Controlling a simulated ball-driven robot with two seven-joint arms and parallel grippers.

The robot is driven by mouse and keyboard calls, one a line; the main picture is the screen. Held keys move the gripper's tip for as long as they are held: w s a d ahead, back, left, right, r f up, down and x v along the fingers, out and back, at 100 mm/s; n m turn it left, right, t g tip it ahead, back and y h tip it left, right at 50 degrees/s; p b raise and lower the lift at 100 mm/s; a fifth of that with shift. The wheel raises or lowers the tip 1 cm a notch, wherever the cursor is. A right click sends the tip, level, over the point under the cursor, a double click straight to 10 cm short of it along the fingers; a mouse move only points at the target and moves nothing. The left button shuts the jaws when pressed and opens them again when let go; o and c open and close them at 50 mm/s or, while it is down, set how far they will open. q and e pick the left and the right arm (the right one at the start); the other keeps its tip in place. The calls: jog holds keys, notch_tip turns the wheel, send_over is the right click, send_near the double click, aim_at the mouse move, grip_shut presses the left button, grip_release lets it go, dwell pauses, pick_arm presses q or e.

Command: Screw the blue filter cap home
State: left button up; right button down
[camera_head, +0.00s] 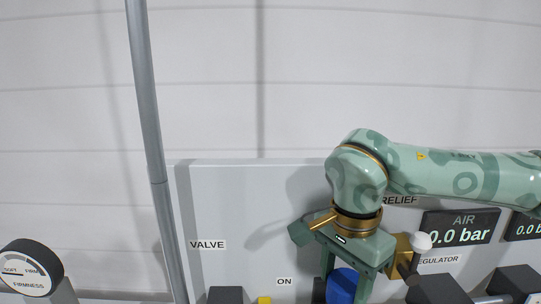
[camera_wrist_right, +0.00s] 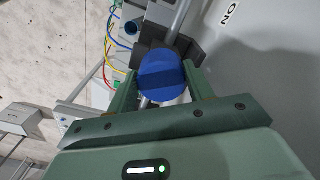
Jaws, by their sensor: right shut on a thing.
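The blue filter cap (camera_head: 343,284) is near the bottom edge of the head view, right of the centre. My right gripper (camera_head: 344,287) reaches down over it from the right and is shut on it. In the right wrist view the cap (camera_wrist_right: 160,76) is round with a raised bar across its face, and it sits between the two green fingers of the gripper (camera_wrist_right: 161,84). Dark grey parts lie behind the cap. Whether the cap is fully seated cannot be told. My left gripper is not in view.
A grey panel (camera_head: 230,200) stands behind, with VALVE, ON and RELIEF labels. An AIR display (camera_head: 460,227) reads 0.0 bar. A grey pole (camera_head: 146,90) and a firmness dial (camera_head: 28,268) are left.

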jog(key=shift+w+d, duration=0.15)
jog(key=shift+d, duration=0.05)
jog(key=shift+a+m+b, duration=0.15)
jog(key=shift+m+b, duration=0.4)
jog(key=shift+m, duration=0.55)
jog(key=shift+a+r+m, duration=0.15)
jog(key=shift+a+m, duration=0.1)
jog(key=shift+m, duration=0.65)
